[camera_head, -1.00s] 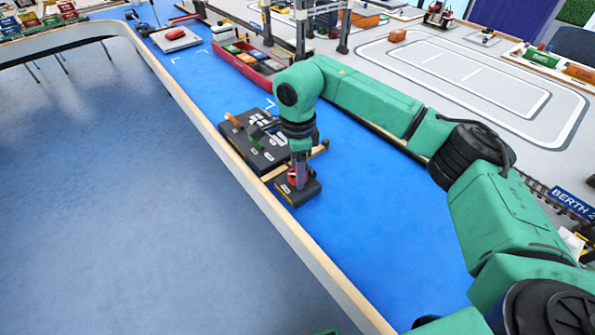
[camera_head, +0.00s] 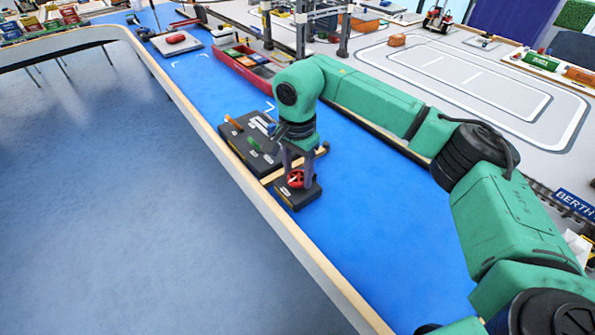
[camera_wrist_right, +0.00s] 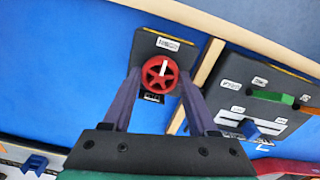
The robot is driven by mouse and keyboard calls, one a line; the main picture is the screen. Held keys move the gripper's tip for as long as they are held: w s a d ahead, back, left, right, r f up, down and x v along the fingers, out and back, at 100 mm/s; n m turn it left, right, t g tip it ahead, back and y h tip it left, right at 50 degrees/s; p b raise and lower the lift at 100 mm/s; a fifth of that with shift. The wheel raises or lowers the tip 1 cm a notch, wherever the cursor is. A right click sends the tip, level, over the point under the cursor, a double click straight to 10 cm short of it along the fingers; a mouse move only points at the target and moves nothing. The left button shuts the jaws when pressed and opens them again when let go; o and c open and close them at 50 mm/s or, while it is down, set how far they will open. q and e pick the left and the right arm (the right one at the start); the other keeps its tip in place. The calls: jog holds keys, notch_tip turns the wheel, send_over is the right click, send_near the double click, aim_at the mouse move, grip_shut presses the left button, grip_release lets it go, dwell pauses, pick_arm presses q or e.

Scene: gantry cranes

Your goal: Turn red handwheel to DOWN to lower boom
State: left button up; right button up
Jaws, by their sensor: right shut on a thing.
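The red handwheel (camera_head: 296,179) sits on top of a small black box (camera_head: 299,198) near the front edge of the blue surface. In the right wrist view, the handwheel (camera_wrist_right: 160,74) has spokes and a white pointer mark toward its upper side. White labels (camera_wrist_right: 167,43) lie above and below it; I cannot read them surely. My right gripper (camera_head: 297,175) reaches down over the box, its two fingers on either side of the handwheel, shut on its rim. My left gripper is not in view, and I see no boom clearly.
A larger black control panel (camera_head: 243,146) with orange, green and blue levers stands right beside the box, with a wooden strip (camera_head: 276,174) between. A red tray (camera_head: 246,72) of coloured blocks and a grey gantry frame (camera_head: 300,40) stand farther back. Blue surface nearer me is clear.

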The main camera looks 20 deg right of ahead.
aim_at(298, 176)
jog(key=shift+w+r, duration=0.15)
jog(key=shift+r, duration=0.05)
jog(key=o, duration=1.3)
jog(key=shift+o, duration=0.4)
jog(key=shift+f, duration=0.1)
notch_tip(298, 176, up, 15)
jog(key=shift+f, duration=0.2)
